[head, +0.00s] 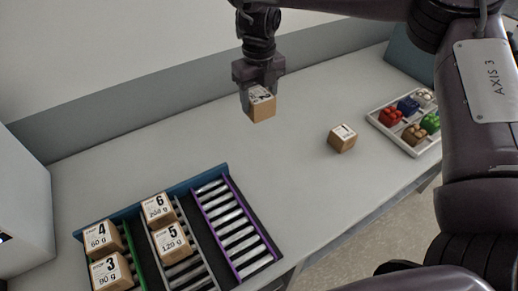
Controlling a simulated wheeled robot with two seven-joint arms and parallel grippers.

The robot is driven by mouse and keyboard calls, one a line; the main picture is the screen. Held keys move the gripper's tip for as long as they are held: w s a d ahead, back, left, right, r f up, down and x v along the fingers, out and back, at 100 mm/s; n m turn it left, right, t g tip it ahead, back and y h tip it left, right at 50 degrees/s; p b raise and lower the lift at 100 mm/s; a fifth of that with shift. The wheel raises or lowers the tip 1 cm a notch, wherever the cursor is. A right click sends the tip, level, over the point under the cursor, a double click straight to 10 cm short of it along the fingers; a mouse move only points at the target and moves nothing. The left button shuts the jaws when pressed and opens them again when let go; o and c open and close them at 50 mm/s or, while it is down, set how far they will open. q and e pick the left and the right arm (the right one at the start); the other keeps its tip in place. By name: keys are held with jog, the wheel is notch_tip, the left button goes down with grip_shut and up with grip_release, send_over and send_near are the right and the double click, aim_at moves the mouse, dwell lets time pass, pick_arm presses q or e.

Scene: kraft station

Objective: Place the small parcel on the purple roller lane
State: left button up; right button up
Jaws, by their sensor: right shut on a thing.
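A small cardboard parcel (261,108) with a white label on top is held by my right gripper (259,88). The gripper is shut on it and holds it above the table, up and to the right of the roller rack. The label seems to read 2, partly hidden by the fingers. The purple roller lane (235,233) is the rightmost lane of the rack, and its rollers are bare. Another small parcel (342,138), labelled 1, sits on the table to the right of my gripper. My left gripper is not in the picture.
Parcels 6 (158,208) and 5 (172,243) stand on the middle lane; parcels 4 (103,238) and 3 (111,271) stand on the green lane (133,258). A white tray (376,122) of coloured pieces lies at right. The table (285,165) between is clear.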

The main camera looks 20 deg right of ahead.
jog(key=shift+f, duration=8.3)
jog(key=o, duration=1.1)
jog(key=shift+f, duration=0.15)
jog(key=shift+o, duration=0.2)
